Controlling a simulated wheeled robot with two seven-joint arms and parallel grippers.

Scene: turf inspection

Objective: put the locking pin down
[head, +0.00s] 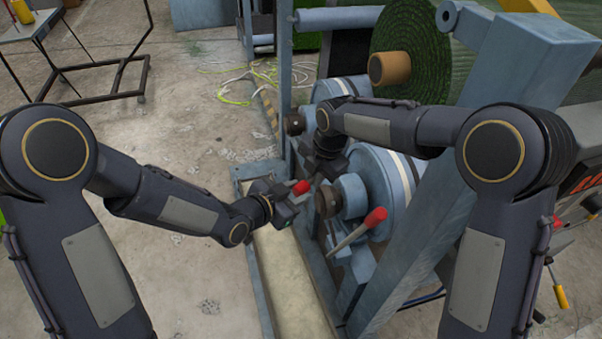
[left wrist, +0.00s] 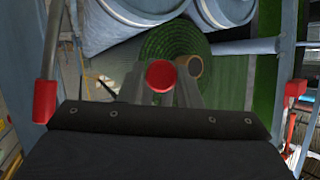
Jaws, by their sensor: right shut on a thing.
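The locking pin's red end (head: 300,187) shows between my two grippers, in front of the blue roller stand; the rest of it is hidden. My right gripper (head: 318,168) points down, shut on the pin. My left gripper (head: 287,203) is just left of and below the red end. In the left wrist view, the round red end (left wrist: 160,75) shows end-on between the left fingers, which stand apart; whether they touch it I cannot tell.
A lever with a red knob (head: 375,216) stands close to the right of my left gripper. Blue flanged rollers (head: 380,185) and a green turf roll (head: 415,60) are behind. A blue-edged channel (head: 285,270) runs below. Yellow cords (head: 262,82) lie on the floor.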

